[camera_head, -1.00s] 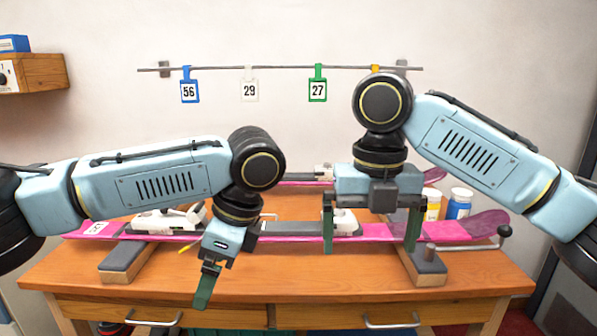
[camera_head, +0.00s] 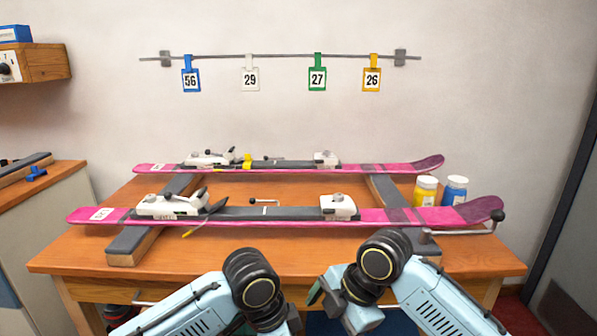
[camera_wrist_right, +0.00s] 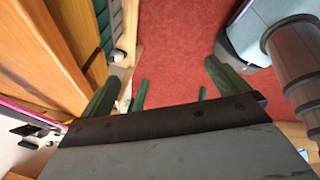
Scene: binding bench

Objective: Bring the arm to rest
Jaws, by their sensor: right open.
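My right gripper (camera_head: 318,292) is drawn back low in front of the bench, its wrist bent inward. In the right wrist view its two green fingers (camera_wrist_right: 163,85) stand wide apart with nothing between them, over the red floor (camera_wrist_right: 180,50). My left arm's end (camera_head: 290,322) is at the bottom middle of the head view, beside the right one. Its fingers are cut off by the frame edge or hidden. Both hands are clear of the skis.
Two pink skis, a front one (camera_head: 450,215) and a rear one (camera_head: 380,168), lie across supports on the wooden bench (camera_head: 270,240). A yellow jar (camera_head: 425,191) and a blue jar (camera_head: 454,191) stand at the right. Numbered tags hang from a wall rail (camera_head: 220,58).

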